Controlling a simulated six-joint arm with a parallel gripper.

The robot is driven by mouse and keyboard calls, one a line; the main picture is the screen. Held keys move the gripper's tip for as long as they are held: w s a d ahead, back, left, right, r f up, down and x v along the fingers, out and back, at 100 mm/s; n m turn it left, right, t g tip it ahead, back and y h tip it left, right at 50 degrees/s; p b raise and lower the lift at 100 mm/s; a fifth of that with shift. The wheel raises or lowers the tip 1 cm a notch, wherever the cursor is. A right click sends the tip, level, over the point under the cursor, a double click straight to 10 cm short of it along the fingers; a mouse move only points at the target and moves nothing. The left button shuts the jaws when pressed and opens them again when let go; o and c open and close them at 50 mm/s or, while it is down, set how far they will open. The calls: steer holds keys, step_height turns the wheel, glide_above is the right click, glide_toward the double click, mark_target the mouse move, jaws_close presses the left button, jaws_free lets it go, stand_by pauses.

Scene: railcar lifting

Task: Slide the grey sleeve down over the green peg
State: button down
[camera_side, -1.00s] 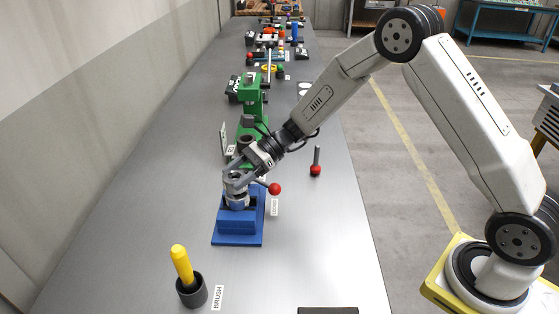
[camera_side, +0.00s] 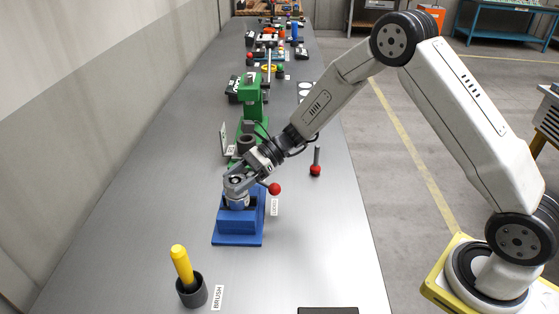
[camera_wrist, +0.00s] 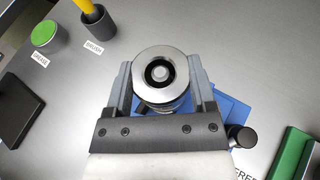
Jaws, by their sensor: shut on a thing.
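My gripper (camera_side: 236,186) is over the blue fixture (camera_side: 239,224). It is shut on a round grey metal piece (camera_wrist: 152,62) with a shiny flat rim and a dark central opening. The piece sits between both fingers in the wrist view, and a lighter grey round core shows inside the opening. Its lower part stands at the blue fixture; whether it rests in it is hidden. I cannot tell whether this piece is the sleeve. No green peg can be made out.
A red-ball handle (camera_side: 274,189) sticks out right of the fixture. A second red-knobbed lever (camera_side: 316,169) stands further right. A dark cup with a yellow brush (camera_side: 181,264) stands in front. More tools line the back; the bench front right is mostly clear.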

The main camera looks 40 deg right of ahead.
jaws_free()
steer(key=shift+d, duration=0.15)
steer(key=v, duration=0.7)
steer(key=shift+d, duration=0.25)
steer(key=shift+s+r, duration=0.15)
steer(key=s+d+n+h, duration=0.3)
steer(key=s+n+h, duration=0.3)
steer(key=s+n, duration=0.4)
steer(key=s+d+f+n+h, duration=0.1)
steer(key=s+d+n+h, duration=0.2)
steer(key=s+n+h, duration=0.4)
steer(key=shift+s+d+f+n, duration=0.2)
steer(key=shift+s+n, duration=1.4)
